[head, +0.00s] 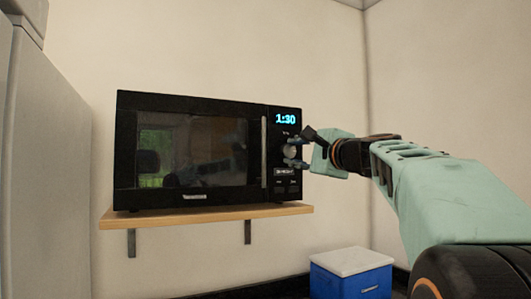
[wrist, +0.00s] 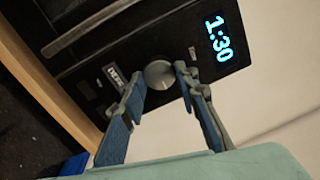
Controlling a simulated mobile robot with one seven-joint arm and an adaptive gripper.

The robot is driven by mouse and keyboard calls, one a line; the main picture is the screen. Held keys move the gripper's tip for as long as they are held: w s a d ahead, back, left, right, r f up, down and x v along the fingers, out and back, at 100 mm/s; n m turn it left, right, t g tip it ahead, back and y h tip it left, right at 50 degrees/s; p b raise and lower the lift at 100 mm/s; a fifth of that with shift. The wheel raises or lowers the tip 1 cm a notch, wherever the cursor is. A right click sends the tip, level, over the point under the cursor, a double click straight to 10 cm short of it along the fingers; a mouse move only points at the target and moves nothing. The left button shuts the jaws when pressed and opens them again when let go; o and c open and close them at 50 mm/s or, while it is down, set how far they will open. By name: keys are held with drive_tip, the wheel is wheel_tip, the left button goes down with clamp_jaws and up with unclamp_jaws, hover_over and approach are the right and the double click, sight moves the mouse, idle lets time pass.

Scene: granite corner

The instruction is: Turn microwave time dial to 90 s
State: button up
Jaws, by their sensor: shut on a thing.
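The black microwave (head: 190,195) stands on a wooden wall shelf, its door closed. Its display (head: 286,119) reads 1:30; the wrist view also shows 1:30 on the display (wrist: 217,37). The round grey time dial (wrist: 158,74) sits on the control panel below the display. My gripper (head: 292,153) is at the panel from the right, its fingers around the dial. In the wrist view my gripper (wrist: 160,81) has one finger on each side of the dial and is shut on it. In the head view the fingers partly cover the dial.
The wooden shelf (head: 215,215) holds the microwave on metal brackets. A blue box with a white lid (head: 350,278) stands below on the right. A pale cabinet or fridge (head: 45,170) is at the left. A wall corner lies behind my arm.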

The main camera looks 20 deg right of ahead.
drive_tip(key=o, duration=1.1)
drive_tip(key=shift+o, duration=0.2)
